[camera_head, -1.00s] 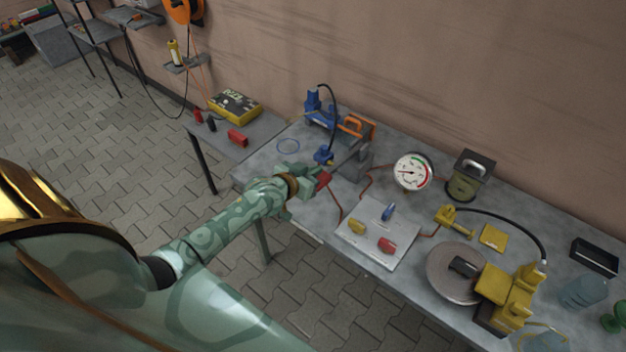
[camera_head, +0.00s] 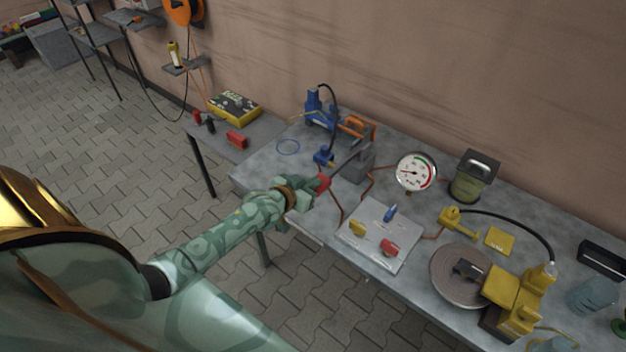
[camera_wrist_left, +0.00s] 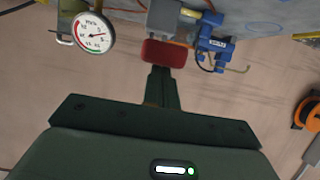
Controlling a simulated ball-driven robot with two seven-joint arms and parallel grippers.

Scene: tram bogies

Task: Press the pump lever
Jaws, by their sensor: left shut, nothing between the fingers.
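The pump is a grey block (camera_head: 357,166) on the workbench. Its dark lever slopes down toward me and ends in a red grip (camera_head: 323,183). My left gripper (camera_head: 311,192) is shut and empty, with its fingertips right at the red grip, in front of it. In the left wrist view the shut fingers (camera_wrist_left: 161,84) point at the red grip (camera_wrist_left: 165,53), and their tips meet or nearly meet its edge; I cannot tell whether they press on it. The round gauge (camera_head: 416,173) stands right of the pump. My right gripper is not in view.
A pale valve panel (camera_head: 377,246) with blue, yellow and red handles lies right of the lever. A blue clamp-like tool (camera_head: 323,157) stands behind. Yellow equipment (camera_head: 510,293) and a round disc (camera_head: 459,275) fill the right side. The bench's left corner is mostly clear.

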